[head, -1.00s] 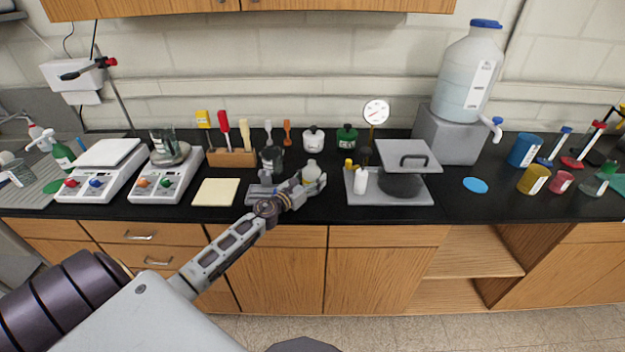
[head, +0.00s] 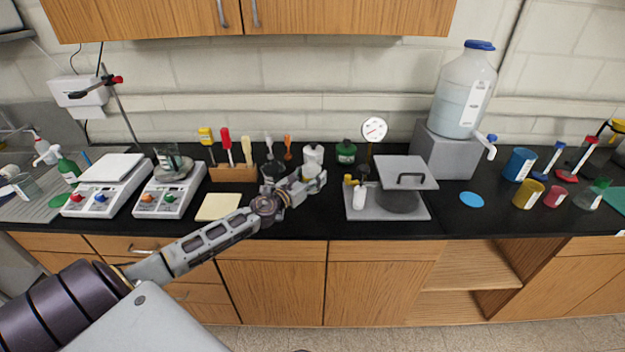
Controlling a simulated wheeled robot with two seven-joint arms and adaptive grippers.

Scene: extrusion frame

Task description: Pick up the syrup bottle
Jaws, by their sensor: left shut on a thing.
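A small pale bottle (head: 312,170), which I take to be the syrup bottle, is in my left gripper (head: 314,183) near the middle of the head view. The gripper is shut on it, with the bottle's upper part showing above the fingers and its lower part hidden by them. The bottle looks upright and a little above the black counter, in front of a white lidded jar (head: 313,152). My right gripper is not in view.
A utensil block (head: 232,174) and a cream pad (head: 218,207) are on the left.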

